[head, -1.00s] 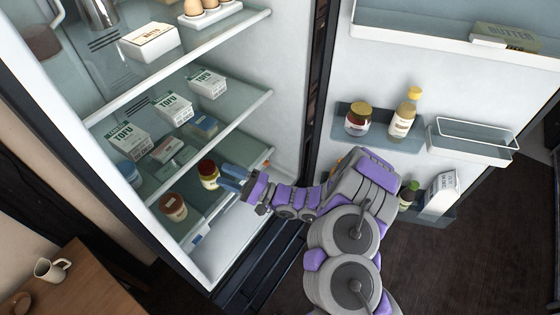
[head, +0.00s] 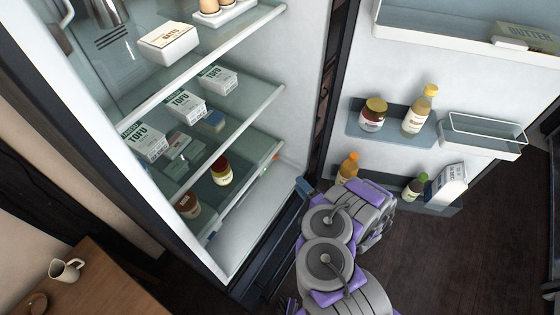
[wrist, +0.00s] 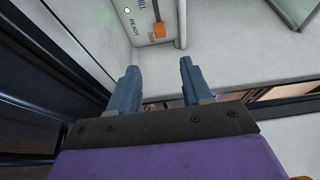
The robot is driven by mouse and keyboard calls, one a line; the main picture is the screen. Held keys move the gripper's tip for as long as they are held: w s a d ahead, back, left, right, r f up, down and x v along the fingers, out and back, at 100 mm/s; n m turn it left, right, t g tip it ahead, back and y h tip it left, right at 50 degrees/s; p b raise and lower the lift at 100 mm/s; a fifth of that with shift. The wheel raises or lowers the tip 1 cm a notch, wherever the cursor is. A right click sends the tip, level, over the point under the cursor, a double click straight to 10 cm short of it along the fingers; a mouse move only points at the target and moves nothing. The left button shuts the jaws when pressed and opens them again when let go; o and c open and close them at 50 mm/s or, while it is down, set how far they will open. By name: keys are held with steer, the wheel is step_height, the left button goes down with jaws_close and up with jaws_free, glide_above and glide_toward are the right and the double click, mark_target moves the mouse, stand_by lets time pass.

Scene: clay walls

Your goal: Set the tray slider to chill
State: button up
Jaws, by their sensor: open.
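The tray slider panel (wrist: 150,18) is at the top of the wrist view, cut off by the frame edge. Its orange slider knob (wrist: 159,30) sits at the lower end of a dark slot, beside small red lettering. Black lettering ending in "ILL" is near the upper end, and "READY" is to the left. In the head view the panel (head: 268,165) is small, on the lower shelf's right end. My gripper (wrist: 158,67) is open and empty, its fingertips apart from the knob. In the head view my arm mostly hides it.
The fridge shelves hold tofu boxes (head: 186,106), a red-lidded jar (head: 221,172) and a brown jar (head: 188,205). The open door at right carries bottles (head: 417,112) in bins. The white fridge floor (head: 255,220) is bare. A table with a mug (head: 66,270) is at lower left.

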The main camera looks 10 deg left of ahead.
mark_target(277, 158)
steer(key=b+x, duration=0.4)
steer(key=x, duration=1.1)
steer(key=shift+s, duration=0.1)
steer(key=shift+c, duration=0.5)
jaws_close()
steer(key=shift+f, duration=0.1)
